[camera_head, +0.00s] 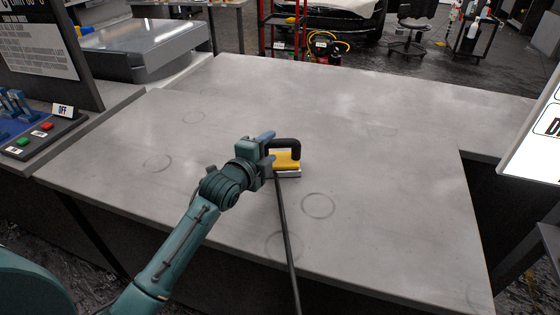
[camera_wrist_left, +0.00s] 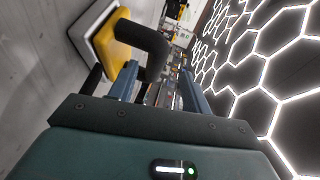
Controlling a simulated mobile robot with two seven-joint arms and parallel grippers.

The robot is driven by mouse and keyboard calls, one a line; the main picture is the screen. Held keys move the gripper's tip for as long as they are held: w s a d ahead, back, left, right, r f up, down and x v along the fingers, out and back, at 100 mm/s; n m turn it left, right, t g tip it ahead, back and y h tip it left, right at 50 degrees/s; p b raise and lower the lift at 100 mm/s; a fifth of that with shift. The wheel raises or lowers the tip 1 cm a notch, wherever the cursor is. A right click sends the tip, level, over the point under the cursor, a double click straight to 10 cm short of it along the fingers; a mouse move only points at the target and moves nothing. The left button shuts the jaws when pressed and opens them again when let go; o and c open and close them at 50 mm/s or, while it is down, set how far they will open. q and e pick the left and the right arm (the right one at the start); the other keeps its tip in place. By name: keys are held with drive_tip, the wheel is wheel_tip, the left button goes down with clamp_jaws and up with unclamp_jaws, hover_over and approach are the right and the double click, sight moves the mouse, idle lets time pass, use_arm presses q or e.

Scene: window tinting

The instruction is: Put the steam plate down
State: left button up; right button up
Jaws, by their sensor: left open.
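The steam plate (camera_head: 287,160) has a yellow body, a pale base and a black handle, with a black hose running toward the front edge. It rests upright on the grey worktop near the middle. My left gripper (camera_head: 268,145) is at the left side of the handle. In the left wrist view, the steam plate (camera_wrist_left: 112,42) is at the upper left, and the open fingers of the left gripper (camera_wrist_left: 160,88) show with the end of the black handle close by. I cannot tell whether a finger touches the handle. My right gripper is in neither view.
The grey worktop (camera_head: 390,190) is mostly bare, with faint ring marks. A control box with green and red buttons and an OFF sign (camera_head: 62,111) stands at the left. A large grey machine (camera_head: 150,50) is at the back left. A white sign panel (camera_head: 535,140) juts in at right.

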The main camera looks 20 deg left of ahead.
sight(276, 145)
use_arm(q)
drive_tip(key=shift+f+x, duration=0.15)
drive_tip(key=shift+x, duration=1.15)
drive_tip(key=shift+f+x, duration=0.1)
drive_tip(key=shift+x, duration=1.2)
drive_tip(key=shift+d, duration=0.15)
drive_tip(key=shift+c, duration=0.3)
clamp_jaws()
drive_tip(key=shift+r, duration=0.1)
